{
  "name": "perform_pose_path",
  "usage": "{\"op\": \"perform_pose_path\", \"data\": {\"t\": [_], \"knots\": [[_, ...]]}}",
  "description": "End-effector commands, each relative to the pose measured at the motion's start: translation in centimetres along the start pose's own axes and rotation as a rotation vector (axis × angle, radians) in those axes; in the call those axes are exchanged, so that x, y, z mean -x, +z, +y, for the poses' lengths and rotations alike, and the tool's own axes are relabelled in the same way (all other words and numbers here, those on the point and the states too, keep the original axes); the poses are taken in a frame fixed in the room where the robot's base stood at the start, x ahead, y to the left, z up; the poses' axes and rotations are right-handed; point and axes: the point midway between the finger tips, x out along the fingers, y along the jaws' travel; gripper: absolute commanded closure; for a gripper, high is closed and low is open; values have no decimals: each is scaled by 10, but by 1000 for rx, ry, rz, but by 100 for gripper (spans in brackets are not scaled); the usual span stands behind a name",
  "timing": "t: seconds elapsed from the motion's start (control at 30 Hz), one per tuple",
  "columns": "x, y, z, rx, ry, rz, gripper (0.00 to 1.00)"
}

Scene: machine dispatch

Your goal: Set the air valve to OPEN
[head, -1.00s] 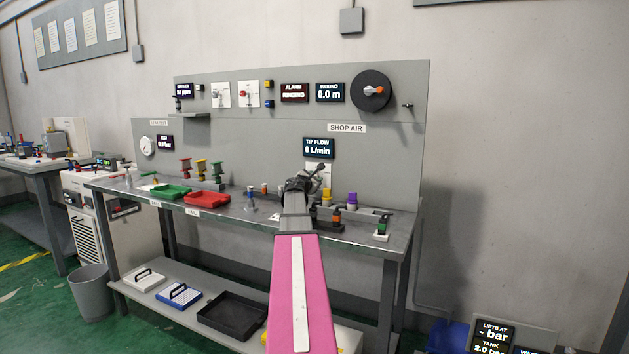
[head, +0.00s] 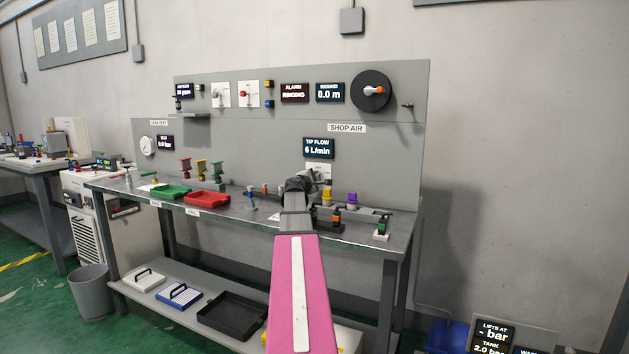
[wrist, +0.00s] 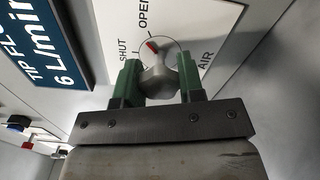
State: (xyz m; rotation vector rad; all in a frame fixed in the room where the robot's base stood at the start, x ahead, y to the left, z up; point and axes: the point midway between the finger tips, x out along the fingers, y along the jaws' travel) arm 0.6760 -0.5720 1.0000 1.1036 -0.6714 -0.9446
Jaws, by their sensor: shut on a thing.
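The air valve is a rounded grey knob (wrist: 158,78) with a red-tipped pointer, on a white plate (wrist: 200,25) printed SHUT, OPEN and AIR. In the wrist view my gripper (wrist: 160,66) has its green fingers on either side of the knob, shut on it. The red tip points up, past SHUT and close below the OPEN label; I cannot tell if it is exactly on the OPEN mark. In the head view my gripper hides the knob, and the plate (head: 319,168) shows just above it. The TIP FLOW display (head: 318,148) reads 6 L/min.
The grey bench (head: 250,219) stands below, with a green tray (head: 171,192), a red tray (head: 206,199) and several small fittings. A reel (head: 371,91) and an alarm display (head: 294,93) are on the panel above. Free floor lies at the left.

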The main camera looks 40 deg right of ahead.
Motion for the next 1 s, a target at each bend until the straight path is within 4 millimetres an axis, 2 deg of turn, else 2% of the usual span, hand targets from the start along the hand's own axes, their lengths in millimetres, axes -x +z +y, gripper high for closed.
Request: {"op": "perform_pose_path", "data": {"t": [0.57,0.6,0.67,1.0], "knots": [[1,0,-1,-35,-2,0,88],[1,0,-1,-35,-2,0,55],[1,0,-1,-34,-2,0,39],[2,0,0,-34,-1,0,39]]}}
